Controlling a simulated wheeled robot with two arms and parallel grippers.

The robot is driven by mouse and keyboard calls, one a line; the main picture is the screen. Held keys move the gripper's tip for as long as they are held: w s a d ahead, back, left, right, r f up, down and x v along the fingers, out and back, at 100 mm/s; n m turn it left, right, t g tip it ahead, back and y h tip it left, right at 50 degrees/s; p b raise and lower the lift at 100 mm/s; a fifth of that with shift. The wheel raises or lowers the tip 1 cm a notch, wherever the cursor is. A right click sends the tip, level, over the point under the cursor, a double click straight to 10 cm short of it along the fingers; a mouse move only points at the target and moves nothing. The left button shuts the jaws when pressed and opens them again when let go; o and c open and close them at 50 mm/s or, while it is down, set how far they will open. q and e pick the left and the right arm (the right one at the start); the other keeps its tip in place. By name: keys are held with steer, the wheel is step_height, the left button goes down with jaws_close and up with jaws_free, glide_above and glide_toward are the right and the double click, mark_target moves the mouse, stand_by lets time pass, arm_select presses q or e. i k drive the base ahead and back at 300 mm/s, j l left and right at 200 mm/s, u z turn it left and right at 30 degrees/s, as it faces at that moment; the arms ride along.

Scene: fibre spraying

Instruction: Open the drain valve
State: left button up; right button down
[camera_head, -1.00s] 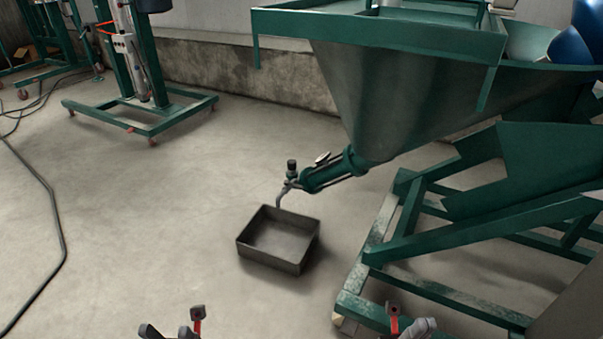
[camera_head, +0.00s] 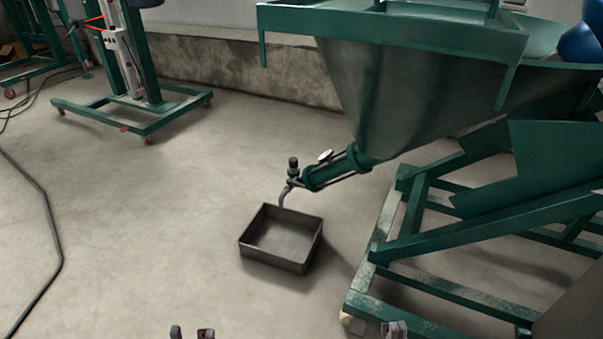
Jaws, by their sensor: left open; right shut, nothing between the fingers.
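The drain valve (camera_head: 293,168) sits at the end of the green outlet pipe (camera_head: 332,170) at the bottom of the large hopper (camera_head: 385,100). It has a dark knob on top and a thin spout bent down over an open grey tray (camera_head: 275,262) on the floor. A light-coloured lever (camera_head: 325,156) shows on top of the pipe. My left gripper (camera_head: 192,333) is at the bottom edge, open and empty, well short of the valve. My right gripper (camera_head: 395,329) is at the bottom edge near the green frame, shut and empty. Most of both grippers is cut off.
The hopper's green base frame (camera_head: 372,262) fills the right side, with a low front beam near my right gripper. A green wheeled stand (camera_head: 140,118) is at the back left. A black cable (camera_head: 52,225) lies along the left. The floor around the tray is clear.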

mark_target(289, 181)
steer(key=i+j+z, duration=0.1)
steer(key=i+j, duration=0.4)
steer(key=j, duration=0.25)
steer(key=i+j+z, duration=0.25)
steer(key=i+j, duration=0.2)
steer(key=j, duration=0.3)
steer(key=i+j, duration=0.2)
steer(key=j, duration=0.25)
steer(key=l+z, duration=0.05)
